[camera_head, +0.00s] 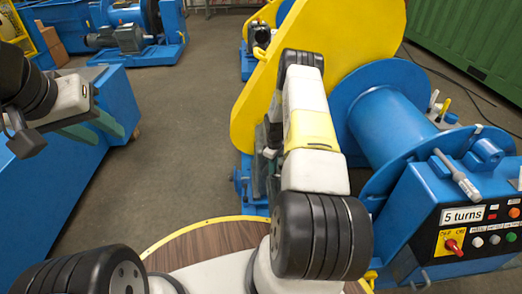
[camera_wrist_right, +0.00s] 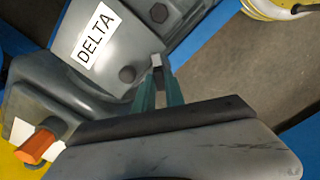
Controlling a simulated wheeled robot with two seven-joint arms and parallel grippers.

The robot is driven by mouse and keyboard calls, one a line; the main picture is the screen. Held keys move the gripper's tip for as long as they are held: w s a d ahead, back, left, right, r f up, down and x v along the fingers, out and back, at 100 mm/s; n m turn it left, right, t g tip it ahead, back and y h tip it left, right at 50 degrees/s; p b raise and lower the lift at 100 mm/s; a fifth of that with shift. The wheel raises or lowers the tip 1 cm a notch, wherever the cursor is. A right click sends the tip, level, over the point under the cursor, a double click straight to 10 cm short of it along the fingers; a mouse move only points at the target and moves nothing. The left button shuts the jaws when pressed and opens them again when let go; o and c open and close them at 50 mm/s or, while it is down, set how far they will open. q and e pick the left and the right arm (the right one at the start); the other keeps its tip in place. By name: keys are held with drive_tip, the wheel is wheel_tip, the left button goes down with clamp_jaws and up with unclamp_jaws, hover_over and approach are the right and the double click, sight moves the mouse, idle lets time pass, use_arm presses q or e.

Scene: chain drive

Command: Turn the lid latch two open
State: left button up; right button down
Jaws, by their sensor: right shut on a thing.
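My right gripper (camera_wrist_right: 158,84) shows its teal fingers close together in the right wrist view. They are shut on a small pale grey piece (camera_wrist_right: 157,60) beside a dark grey housing marked DELTA (camera_wrist_right: 88,48). I cannot tell whether this piece is lid latch two. In the head view my right arm reaches to the large yellow guard (camera_head: 265,90) and hides the fingers and what they hold. My left gripper (camera_head: 103,130) is at the far left, its green fingers apart and empty, above a blue bench.
A blue drum (camera_head: 390,125) and a control box labelled 5 turns (camera_head: 462,215) stand at the right. An orange hexagonal part (camera_wrist_right: 35,146) shows at the lower left of the wrist view. The grey floor (camera_head: 190,120) between bench and guard is clear.

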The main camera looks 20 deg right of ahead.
drive_tip(key=m, duration=0.5)
drive_tip(key=shift+w+d+m, duration=0.1)
drive_tip(key=shift+m, duration=0.2)
drive_tip(key=m, duration=0.5)
drive_tip(key=shift+d, duration=0.15)
drive_tip(key=shift+m, duration=0.4)
drive_tip(key=c, duration=1.4)
unclamp_jaws()
wheel_tip(320, 180, up, 8)
drive_tip(key=shift+f, duration=0.1)
